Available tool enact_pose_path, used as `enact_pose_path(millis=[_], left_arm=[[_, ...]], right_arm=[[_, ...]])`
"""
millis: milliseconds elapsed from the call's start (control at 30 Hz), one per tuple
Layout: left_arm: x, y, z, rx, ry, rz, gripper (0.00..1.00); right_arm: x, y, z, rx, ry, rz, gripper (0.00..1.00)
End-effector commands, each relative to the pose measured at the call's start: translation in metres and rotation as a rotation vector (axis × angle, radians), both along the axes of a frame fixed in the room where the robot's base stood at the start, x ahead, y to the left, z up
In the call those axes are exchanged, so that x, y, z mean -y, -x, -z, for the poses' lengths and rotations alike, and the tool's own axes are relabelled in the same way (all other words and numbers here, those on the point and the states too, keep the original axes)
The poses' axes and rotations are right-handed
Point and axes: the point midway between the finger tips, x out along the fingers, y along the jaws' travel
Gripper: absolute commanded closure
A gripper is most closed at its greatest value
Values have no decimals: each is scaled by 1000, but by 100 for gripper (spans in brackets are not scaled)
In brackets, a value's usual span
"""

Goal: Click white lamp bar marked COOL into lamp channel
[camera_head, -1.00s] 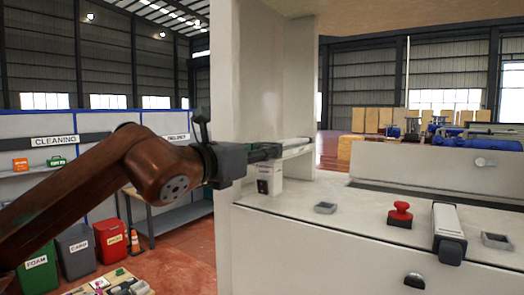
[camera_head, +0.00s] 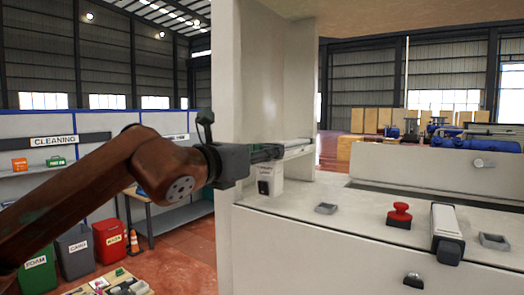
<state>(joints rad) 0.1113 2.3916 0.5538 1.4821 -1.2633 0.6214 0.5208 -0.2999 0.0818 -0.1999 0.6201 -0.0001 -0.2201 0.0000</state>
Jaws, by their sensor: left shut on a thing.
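My left gripper (camera_head: 268,152) reaches in from the left on its brown arm and is shut beside the tall pale dispenser panel (camera_head: 268,75). It grips a thin white bar (camera_head: 298,147) that runs to the right from the fingertips, close to the panel's inner face. No COOL mark can be read on it, and the lamp channel cannot be made out. A small white block with a dark square (camera_head: 265,187) sits on the machine top just below the gripper. My right gripper is not in view.
Left of the machine, bins (camera_head: 109,240) and a shelf unit stand over the red floor.

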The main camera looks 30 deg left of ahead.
Motion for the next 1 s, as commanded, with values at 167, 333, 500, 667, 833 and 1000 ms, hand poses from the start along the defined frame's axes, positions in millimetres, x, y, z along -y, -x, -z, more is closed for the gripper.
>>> enact_pose_path(millis=[167, 333, 500, 667, 833, 1000], left_arm=[[-1, -2, -2, 6, 0, -2, 100], [-2, -2, -3, 7, 1, -2, 100], [-2, -2, -3, 8, 1, -2, 63], [-2, -1, -3, 8, 1, -2, 52], [-2, -1, -2, 6, 0, -3, 47], [-2, -1, -1, 4, 0, -3, 47]], right_arm=[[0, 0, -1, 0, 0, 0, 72], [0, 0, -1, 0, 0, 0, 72], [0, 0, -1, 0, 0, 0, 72], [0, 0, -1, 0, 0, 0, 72], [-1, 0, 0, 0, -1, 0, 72], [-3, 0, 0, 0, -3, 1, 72]])
